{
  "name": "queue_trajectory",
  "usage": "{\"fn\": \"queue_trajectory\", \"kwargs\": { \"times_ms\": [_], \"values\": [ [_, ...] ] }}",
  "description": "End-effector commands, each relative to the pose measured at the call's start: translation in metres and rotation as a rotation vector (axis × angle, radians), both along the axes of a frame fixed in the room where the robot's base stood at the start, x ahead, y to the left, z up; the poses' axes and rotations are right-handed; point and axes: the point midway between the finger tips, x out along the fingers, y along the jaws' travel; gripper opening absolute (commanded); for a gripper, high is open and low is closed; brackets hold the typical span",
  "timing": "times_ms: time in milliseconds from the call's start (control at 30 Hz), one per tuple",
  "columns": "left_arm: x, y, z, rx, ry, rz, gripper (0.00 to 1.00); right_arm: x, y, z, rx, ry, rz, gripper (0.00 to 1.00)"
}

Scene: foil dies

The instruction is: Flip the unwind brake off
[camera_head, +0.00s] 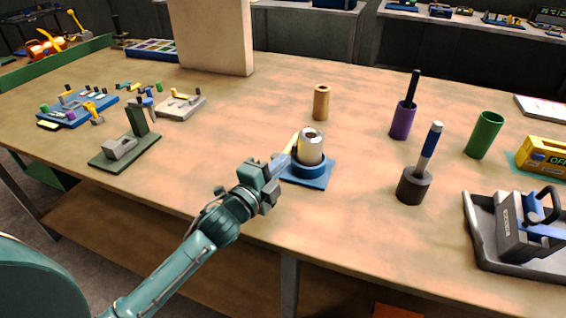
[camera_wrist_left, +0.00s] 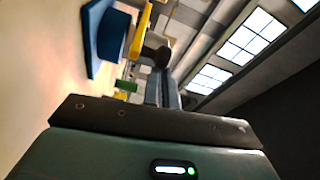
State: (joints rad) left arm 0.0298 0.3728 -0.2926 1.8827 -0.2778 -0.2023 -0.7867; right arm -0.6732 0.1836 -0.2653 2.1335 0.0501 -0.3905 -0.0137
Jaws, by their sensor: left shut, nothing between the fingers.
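In the left wrist view the blue stand (camera_wrist_left: 108,38) and yellow lever (camera_wrist_left: 141,30) lie beyond my left gripper's fingers (camera_wrist_left: 162,88). My right gripper is out of view.
A brown tube (camera_head: 321,103) stands behind the roll. A purple holder (camera_head: 402,120), a dark holder with a blue-handled tool (camera_head: 412,187), and a green cup (camera_head: 485,135) stand to the right. A green-based fixture (camera_head: 125,152) is at left. The table front left of the stand is clear.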

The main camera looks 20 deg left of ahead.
Motion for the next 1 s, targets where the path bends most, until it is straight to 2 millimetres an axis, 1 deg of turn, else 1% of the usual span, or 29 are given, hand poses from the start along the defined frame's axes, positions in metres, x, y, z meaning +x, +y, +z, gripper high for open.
{"fn": "queue_trajectory", "kwargs": {
  "times_ms": [167, 367, 533, 700, 1000],
  "values": [
    [0.0, 0.004, 0.001, 0.002, 0.001, -0.024, 0.0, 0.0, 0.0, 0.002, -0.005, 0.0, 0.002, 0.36],
    [0.0, 0.015, 0.001, 0.007, 0.001, -0.082, 0.0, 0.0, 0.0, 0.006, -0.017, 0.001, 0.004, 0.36],
    [0.002, 0.031, 0.001, 0.01, 0.002, -0.171, 0.0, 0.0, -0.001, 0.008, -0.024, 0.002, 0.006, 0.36],
    [0.006, 0.05, 0.0, 0.01, 0.002, -0.288, 0.0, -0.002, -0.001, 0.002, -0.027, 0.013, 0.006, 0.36],
    [0.013, 0.073, -0.001, -0.001, 0.001, -0.293, 0.0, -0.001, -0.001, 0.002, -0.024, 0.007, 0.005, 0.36]
  ]
}}
